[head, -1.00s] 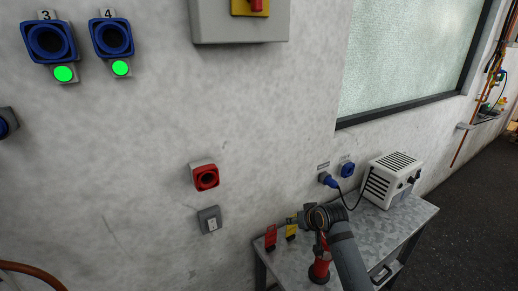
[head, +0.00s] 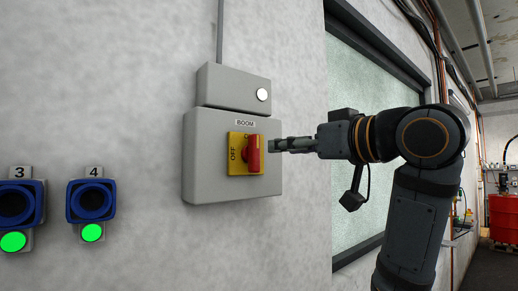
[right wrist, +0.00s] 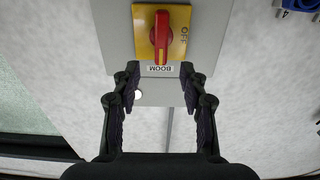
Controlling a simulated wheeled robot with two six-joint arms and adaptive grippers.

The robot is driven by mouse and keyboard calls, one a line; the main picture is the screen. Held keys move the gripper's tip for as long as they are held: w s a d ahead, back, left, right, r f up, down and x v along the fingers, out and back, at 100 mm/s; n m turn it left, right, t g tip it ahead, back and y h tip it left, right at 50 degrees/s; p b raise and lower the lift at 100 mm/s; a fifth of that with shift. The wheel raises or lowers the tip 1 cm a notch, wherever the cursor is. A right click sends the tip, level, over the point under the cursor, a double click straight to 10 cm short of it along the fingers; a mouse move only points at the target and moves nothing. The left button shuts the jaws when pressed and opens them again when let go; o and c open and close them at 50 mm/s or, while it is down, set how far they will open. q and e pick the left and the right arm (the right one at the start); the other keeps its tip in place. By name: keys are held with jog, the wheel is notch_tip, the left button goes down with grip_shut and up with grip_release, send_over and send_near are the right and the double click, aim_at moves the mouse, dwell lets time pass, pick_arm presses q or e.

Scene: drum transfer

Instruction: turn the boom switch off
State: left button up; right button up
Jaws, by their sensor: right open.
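The boom switch has a red handle (head: 252,154) on a yellow plate (head: 237,155), fixed to a grey box (head: 205,170) labelled BOOM. The handle stands upright, its top toward the label; OFF is at the plate's left. In the right wrist view, seen upside down, the handle (right wrist: 161,38) lies beyond the fingertips, with the yellow plate (right wrist: 180,20) behind it. My right gripper (head: 284,146) points left just right of the handle in the head view; its open, empty fingers (right wrist: 159,78) show in the right wrist view. No contact shows. My left gripper is out of view.
A smaller grey box (head: 225,85) with a white lamp (head: 262,94) sits above the switch box. Blue sockets 3 (head: 18,203) and 4 (head: 91,201) with green lights are lower left. A window (head: 350,90) lies right, behind my arm.

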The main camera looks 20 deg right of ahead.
aim_at(258, 150)
jog(key=p+x, duration=0.2)
jog(key=x, duration=0.2)
jog(key=p+x, duration=0.2)
jog(key=x, duration=0.2)
jog(key=shift+w+a+r+p, duration=0.2)
jog(key=shift+a+p, duration=0.1)
jog(key=shift+a, duration=0.05)
jog(key=shift+w+f, duration=0.2)
jog(key=shift+w, duration=0.3)
jog(key=shift+c, duration=0.3)
grip_shut()
